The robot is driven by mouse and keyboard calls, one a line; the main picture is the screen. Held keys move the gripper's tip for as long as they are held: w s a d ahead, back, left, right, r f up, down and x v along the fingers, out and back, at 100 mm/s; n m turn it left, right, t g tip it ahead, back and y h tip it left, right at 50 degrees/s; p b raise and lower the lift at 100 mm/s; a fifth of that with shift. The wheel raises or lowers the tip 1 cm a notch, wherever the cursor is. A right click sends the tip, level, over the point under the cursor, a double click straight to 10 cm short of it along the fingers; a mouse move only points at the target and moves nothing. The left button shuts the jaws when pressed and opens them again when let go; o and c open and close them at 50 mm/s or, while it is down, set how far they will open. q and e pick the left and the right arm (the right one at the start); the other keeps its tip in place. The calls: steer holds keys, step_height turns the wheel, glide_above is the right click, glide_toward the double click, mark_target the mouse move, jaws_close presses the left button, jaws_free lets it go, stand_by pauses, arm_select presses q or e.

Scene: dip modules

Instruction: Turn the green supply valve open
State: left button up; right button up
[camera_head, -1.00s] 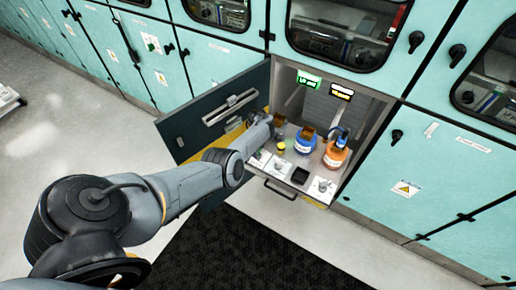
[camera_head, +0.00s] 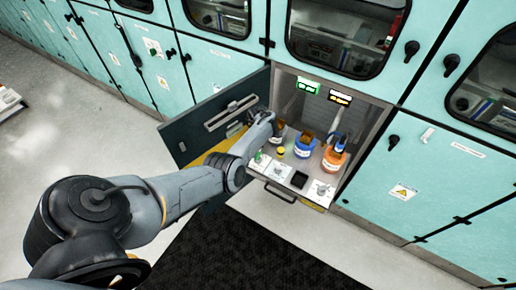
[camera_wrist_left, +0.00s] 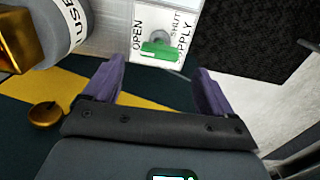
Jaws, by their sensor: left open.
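The green supply valve handle (camera_wrist_left: 160,50) lies crosswise below a round grey hub, on a white plate marked OPEN, SHUT and SUPPLY. In the head view the small green handle (camera_head: 259,156) shows at the left of the cabinet's work shelf, beside my arm. My left gripper (camera_wrist_left: 157,78) is open. Its two purple fingers are spread to either side of the handle's line in the wrist view, with nothing held between them. The handle appears just beyond the fingertips, with no visible contact. My right gripper is not in view.
A blue bottle (camera_head: 303,147) and an orange bottle (camera_head: 334,157) stand on the shelf. A yellow knob (camera_head: 281,150), a black square tray (camera_head: 299,180) and a grey knob (camera_head: 322,189) are nearby.

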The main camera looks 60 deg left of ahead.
arm_select(q)
steer(key=shift+r+p, duration=0.85)
steer(key=shift+r, duration=1.85)
